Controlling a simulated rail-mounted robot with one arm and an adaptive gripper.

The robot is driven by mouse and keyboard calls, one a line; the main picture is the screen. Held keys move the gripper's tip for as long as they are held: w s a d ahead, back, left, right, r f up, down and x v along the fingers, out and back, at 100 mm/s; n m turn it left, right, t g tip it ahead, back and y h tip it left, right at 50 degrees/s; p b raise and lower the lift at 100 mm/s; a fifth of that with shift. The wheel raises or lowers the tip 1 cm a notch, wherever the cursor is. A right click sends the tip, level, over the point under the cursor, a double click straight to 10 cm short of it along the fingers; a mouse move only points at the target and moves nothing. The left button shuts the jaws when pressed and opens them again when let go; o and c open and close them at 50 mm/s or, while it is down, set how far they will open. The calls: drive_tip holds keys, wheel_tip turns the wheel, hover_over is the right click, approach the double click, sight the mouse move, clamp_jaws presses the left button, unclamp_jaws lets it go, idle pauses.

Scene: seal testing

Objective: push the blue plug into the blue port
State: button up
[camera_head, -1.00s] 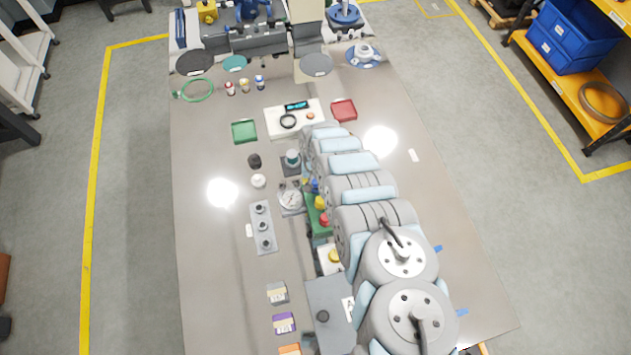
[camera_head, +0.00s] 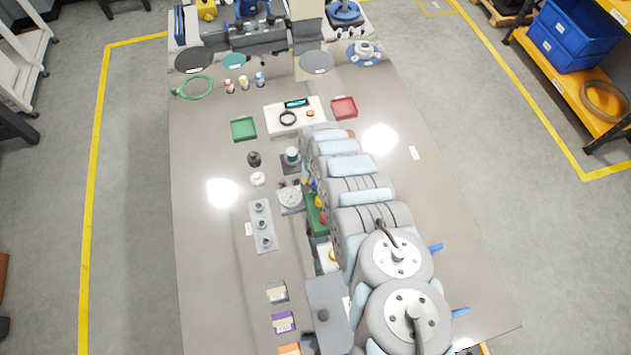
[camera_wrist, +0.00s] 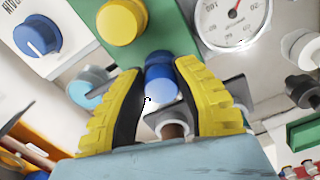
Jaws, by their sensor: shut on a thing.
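In the wrist view, my gripper (camera_wrist: 160,74) has its two yellow fingers on either side of the blue plug (camera_wrist: 164,90), a short cylinder, and is shut on it. The plug is at the edge of the green block (camera_wrist: 171,35), beside a yellow round part (camera_wrist: 121,21). The blue port cannot be told apart from the plug here, so I cannot tell how deep the plug sits. My arm hides most of my gripper there.
A grey strip with several dark fittings (camera_head: 262,228) lies further left. A white panel with a blue knob (camera_wrist: 37,36) is nearby.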

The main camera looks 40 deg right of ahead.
drive_tip(key=shift+f, duration=0.2)
drive_tip(key=o, duration=1)
drive_tip(key=shift+r, duration=0.1)
wheel_tip(320, 180, up, 7)
drive_tip(key=p, duration=0.6)
